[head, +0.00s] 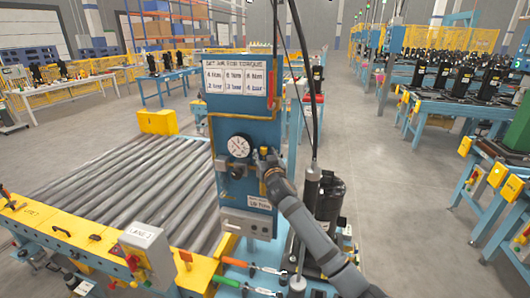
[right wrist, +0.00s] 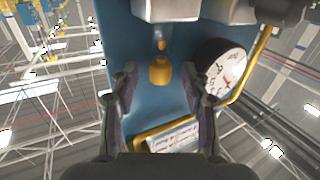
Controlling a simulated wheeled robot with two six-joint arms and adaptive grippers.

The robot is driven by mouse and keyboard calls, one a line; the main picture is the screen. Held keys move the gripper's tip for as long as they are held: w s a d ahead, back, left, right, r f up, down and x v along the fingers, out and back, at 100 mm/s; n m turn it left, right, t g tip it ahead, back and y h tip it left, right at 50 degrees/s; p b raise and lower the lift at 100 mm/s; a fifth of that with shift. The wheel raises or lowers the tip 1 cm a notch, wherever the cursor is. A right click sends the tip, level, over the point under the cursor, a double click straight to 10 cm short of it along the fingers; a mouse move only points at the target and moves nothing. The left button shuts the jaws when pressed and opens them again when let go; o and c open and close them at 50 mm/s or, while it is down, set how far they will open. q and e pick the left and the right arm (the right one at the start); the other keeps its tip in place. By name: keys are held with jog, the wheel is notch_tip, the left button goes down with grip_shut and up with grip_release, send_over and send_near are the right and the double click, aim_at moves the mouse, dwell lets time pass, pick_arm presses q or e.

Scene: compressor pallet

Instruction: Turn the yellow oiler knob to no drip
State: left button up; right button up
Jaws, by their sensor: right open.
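The yellow oiler knob (right wrist: 160,71) is on the blue panel, below a small amber fitting in the right wrist view. My right gripper (head: 267,163) is at the panel's front, right of the round gauge (head: 239,146) in the head view. In the right wrist view its two fingers stand open on either side of the knob, with a visible gap on both sides. The knob is mostly hidden by the gripper in the head view. The gauge also shows right of the fingers in the right wrist view (right wrist: 222,72). My left gripper is not in view.
The blue panel (head: 222,190) carries a torque-and-pressure sign (head: 235,78) above the gauge. A grey floor aisle is open on the right.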

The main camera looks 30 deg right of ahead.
jog(key=shift+w, duration=0.1)
grip_shut()
jog(key=shift+f+b, duration=0.15)
jog(key=shift+b, duration=0.35)
jog(key=shift+w+a+m+g+h+b, duration=0.2)
jog(key=shift+m+g+h+b, duration=1.15)
jog(key=shift+b, duration=0.8)
jog(key=shift+w+a+m+g+h+b, duration=0.15)
jog(key=shift+m+g+h+b, duration=1.2)
jog(key=shift+b, duration=0.85)
jog(key=shift+w+a+m+g+h+b, duration=0.2)
jog(key=shift+m+g+h+b, duration=0.85)
jog(key=shift+h+b, duration=0.85)
jog(key=shift+y, duration=0.3)
grip_release()
jog(key=shift+s+r, duration=0.15)
jog(key=shift+r, duration=0.05)
